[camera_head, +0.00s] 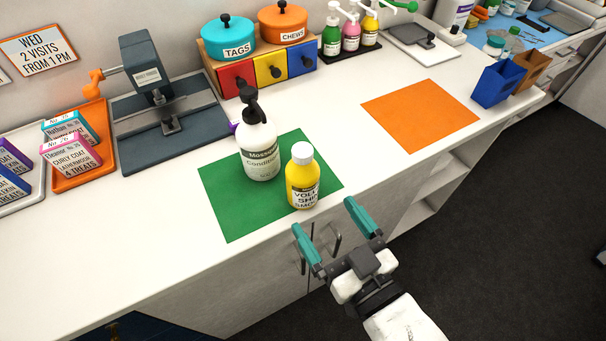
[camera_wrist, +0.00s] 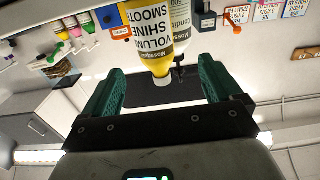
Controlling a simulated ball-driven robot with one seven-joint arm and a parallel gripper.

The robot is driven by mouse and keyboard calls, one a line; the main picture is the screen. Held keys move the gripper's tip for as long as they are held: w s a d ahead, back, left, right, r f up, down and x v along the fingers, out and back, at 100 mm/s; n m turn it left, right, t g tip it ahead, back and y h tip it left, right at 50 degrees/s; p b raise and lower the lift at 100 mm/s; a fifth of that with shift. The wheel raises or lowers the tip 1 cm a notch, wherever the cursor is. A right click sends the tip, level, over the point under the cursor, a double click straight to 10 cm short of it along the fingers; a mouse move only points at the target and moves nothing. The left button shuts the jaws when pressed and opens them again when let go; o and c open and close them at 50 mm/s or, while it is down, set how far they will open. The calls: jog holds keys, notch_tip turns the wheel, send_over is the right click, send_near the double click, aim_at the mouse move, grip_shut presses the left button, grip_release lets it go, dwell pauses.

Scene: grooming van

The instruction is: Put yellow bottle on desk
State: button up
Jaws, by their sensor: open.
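The yellow bottle (camera_head: 303,181) with a white cap stands upright on the front right part of the green mat (camera_head: 228,214). The mat lies on the white counter, the desk (camera_head: 160,229). My gripper (camera_head: 328,225) is open and empty, in front of the counter's edge, just short of the bottle. In the wrist view the yellow bottle (camera_wrist: 150,35) shows upside down beyond and between the open teal fingers (camera_wrist: 160,85). A white conditioner bottle (camera_head: 259,150) with a black pump stands behind and left of it, close by. It is partly hidden in the wrist view.
An orange mat (camera_head: 421,114) lies bare to the right. A press (camera_head: 158,100), an orange tray (camera_head: 83,174) of treat boxes, a coloured drawer unit (camera_head: 262,72) and pump bottles (camera_head: 351,33) line the back. The counter at left front is clear.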

aim_at(308, 189)
jog(key=x, duration=0.5)
jog(key=shift+w+p, duration=0.1)
jog(key=shift+p, duration=0.25)
jog(key=shift+d+p+x, duration=0.25)
jog(key=shift+p+x, duration=0.25)
jog(key=shift+x, duration=2.2)
jog(key=shift+w, duration=0.15)
jog(key=shift+r, duration=0.1)
jog(key=c, duration=1.2)
jog(key=shift+c, duration=0.7)
jog(key=shift+r, duration=0.1)
